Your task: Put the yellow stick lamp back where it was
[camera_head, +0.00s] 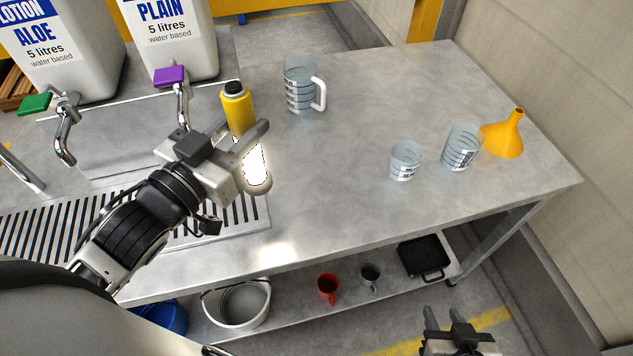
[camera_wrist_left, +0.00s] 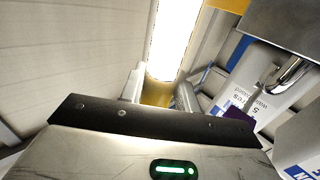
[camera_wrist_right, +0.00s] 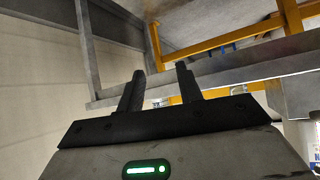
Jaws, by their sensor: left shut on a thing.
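The yellow stick lamp (camera_head: 238,108) is in my left gripper (camera_head: 254,156), above the steel worktop (camera_head: 345,175) near the drain grid. It is roughly upright, with a dark cap at the top and a lit white panel facing my body. The left fingers are shut around its yellow body. In the left wrist view the lamp's bright panel (camera_wrist_left: 174,38) points away from the jaws. My right gripper (camera_head: 447,325) is open and empty, low in front of the bench. Its two fingers stand apart in the right wrist view (camera_wrist_right: 158,90).
A handled measuring jug (camera_head: 299,85), two beakers (camera_head: 404,162) (camera_head: 462,148) and an orange funnel (camera_head: 503,136) stand on the worktop. Two large lotion containers (camera_head: 172,45) stand behind the taps (camera_head: 66,130).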

